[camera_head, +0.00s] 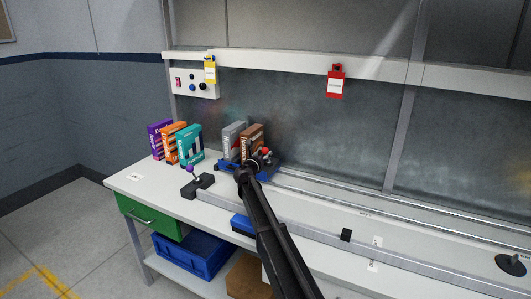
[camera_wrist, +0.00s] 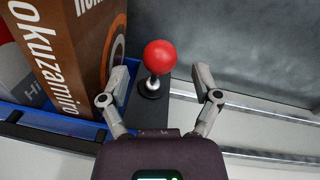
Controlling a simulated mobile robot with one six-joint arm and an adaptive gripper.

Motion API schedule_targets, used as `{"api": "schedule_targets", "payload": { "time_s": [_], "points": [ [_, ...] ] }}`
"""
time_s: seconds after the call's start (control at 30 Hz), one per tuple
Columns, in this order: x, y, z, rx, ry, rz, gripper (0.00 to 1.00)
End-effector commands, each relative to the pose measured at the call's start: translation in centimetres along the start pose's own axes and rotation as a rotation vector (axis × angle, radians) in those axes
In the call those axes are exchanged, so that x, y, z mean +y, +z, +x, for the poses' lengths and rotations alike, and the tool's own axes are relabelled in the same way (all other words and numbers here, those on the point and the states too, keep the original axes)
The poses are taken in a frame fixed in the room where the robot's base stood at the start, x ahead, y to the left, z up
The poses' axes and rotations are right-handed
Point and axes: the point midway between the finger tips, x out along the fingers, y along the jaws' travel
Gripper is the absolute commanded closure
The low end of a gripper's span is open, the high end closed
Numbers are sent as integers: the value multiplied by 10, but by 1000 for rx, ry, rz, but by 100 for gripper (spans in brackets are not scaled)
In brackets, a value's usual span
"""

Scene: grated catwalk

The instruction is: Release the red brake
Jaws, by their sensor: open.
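The red brake shows as a red ball knob (camera_wrist: 160,57) on a short metal stem with a black collar in the wrist view. It stands upright on a dark block beside a brown box. The knob is also in the head view (camera_head: 266,150), at the far end of my arm. My gripper (camera_wrist: 162,80) is open, with one finger to each side of the stem and the knob between and just beyond the fingertips. Neither finger visibly touches it. In the head view my gripper (camera_head: 256,162) partly covers the blue carriage (camera_head: 226,166) that bears the knob.
A brown box (camera_head: 252,138) and a grey box (camera_head: 232,135) stand on the carriage. Rails (camera_head: 350,191) run right along the bench. A purple-knobbed lever (camera_head: 190,170) stands front left. Several boxes, including a teal one (camera_head: 190,144), stand left. A red tag (camera_head: 336,85) hangs above.

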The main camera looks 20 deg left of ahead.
Motion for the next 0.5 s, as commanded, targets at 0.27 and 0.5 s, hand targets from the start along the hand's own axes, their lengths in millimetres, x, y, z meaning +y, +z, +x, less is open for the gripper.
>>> {"api": "schedule_targets", "payload": {
  "time_s": [0.27,0.5],
  "points": [
    [1,0,27,0,0,0,19],
    [0,0,31,0,1,0,19]
  ]
}}
